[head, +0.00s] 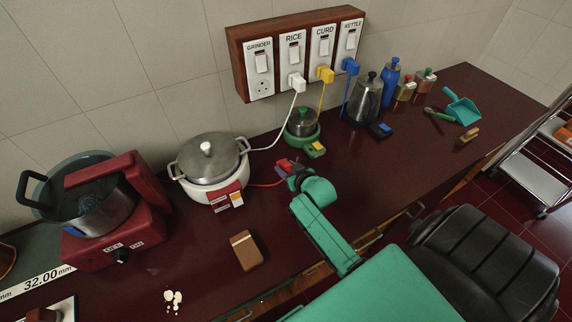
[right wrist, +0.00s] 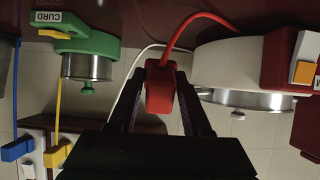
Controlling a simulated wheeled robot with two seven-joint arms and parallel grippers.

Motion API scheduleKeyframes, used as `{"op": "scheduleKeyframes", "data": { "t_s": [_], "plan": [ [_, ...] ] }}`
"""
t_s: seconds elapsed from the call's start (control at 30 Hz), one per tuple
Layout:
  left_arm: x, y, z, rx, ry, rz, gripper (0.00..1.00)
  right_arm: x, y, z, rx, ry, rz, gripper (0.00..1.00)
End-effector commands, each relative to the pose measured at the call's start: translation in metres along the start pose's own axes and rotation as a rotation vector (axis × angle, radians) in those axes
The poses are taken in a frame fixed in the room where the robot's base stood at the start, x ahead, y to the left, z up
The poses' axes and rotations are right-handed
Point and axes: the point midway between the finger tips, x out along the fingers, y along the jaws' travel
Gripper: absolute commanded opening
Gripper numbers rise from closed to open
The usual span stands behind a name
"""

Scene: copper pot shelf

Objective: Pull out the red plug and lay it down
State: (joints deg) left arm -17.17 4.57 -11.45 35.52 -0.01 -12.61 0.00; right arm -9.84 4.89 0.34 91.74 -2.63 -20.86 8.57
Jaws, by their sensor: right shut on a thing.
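The red plug (right wrist: 160,88) is between the two dark fingers of my right gripper (right wrist: 162,82), which is shut on it. In the head view the plug (head: 285,165) shows at the end of my teal arm, over the counter to the right of the white cooker. Its red cord (head: 266,185) runs left to the cooker's front. The plug is out of the wall. The GRINDER socket (head: 262,86) is empty; RICE, CURD and KETTLE hold white, yellow and blue plugs. The plug's height above the counter is hard to tell. My left gripper is not in view.
The white cooker (head: 209,186) with a steel lid stands close left of the plug, and a green-based curd pot (head: 302,133) behind it. A brown box (head: 246,250) lies in front. The dark red counter (head: 385,165) is clear to the right.

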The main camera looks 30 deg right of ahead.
Motion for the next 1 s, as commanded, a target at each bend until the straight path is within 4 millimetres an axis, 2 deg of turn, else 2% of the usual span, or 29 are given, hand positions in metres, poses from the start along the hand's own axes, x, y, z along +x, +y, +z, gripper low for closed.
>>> {"op": "scheduleKeyframes", "data": {
  "t_s": [0.17, 0.6, 1.0],
  "plan": [
    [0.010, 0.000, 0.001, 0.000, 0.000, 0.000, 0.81, 0.006, 0.000, 0.010, 0.000, 0.000, 0.000, 0.00],
    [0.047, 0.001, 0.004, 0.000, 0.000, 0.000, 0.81, 0.030, 0.000, 0.054, 0.000, 0.002, 0.000, 0.00],
    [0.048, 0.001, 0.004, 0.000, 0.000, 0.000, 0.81, 0.032, 0.000, 0.057, 0.000, 0.002, 0.000, 0.00]
  ]
}}
